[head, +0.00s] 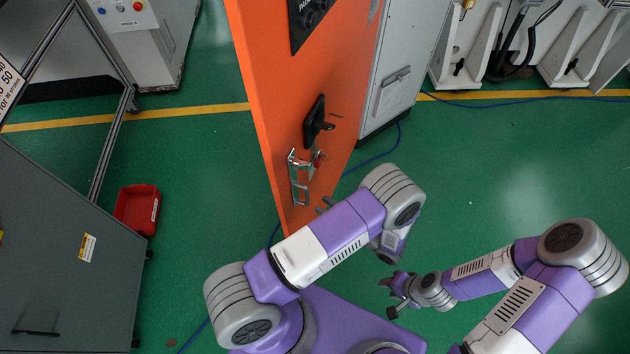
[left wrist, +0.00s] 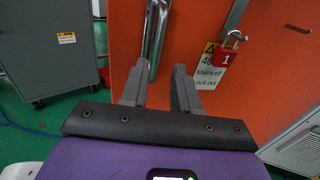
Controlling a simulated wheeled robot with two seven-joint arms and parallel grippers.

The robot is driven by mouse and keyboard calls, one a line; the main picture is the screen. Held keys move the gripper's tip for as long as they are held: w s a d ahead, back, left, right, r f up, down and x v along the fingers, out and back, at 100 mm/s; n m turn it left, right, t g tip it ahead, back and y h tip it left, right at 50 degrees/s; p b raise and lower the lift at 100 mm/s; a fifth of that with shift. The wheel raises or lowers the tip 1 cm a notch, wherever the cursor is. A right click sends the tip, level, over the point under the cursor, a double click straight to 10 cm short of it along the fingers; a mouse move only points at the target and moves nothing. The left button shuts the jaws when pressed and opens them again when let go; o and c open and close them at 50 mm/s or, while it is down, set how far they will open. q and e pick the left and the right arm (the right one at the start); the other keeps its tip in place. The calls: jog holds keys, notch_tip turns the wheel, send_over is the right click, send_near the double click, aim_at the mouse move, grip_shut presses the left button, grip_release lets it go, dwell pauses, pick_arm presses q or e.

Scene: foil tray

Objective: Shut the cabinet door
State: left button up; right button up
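The orange cabinet door (head: 275,105) stands upright at the top middle of the head view. It carries a black handle (head: 316,122) and, below that, a bright metal handle with latch (head: 298,180) and a red padlock. How far the door stands open is unclear. In the left wrist view the metal bar (left wrist: 158,30) runs down the orange face, and the padlock (left wrist: 226,58) hangs to its right. My left gripper (left wrist: 160,88) is open, its fingers at the bar's lower end; contact is unclear. My arm mostly hides it in the head view. My right gripper (head: 388,298) is open and empty, away from the door.
A grey cabinet (head: 392,80) stands right of the orange door. A red bin (head: 138,210) sits on the floor beside a dark grey cabinet (head: 65,265) at left. A blue cable crosses the floor behind the door.

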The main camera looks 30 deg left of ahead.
aim_at(308, 199)
pick_arm(q)
jog(key=a, duration=0.5)
jog(key=shift+a+r, duration=0.1)
jog(key=shift+a, duration=0.1)
jog(key=shift+w+a, duration=0.15)
jog(key=shift+a, duration=0.6)
grip_shut()
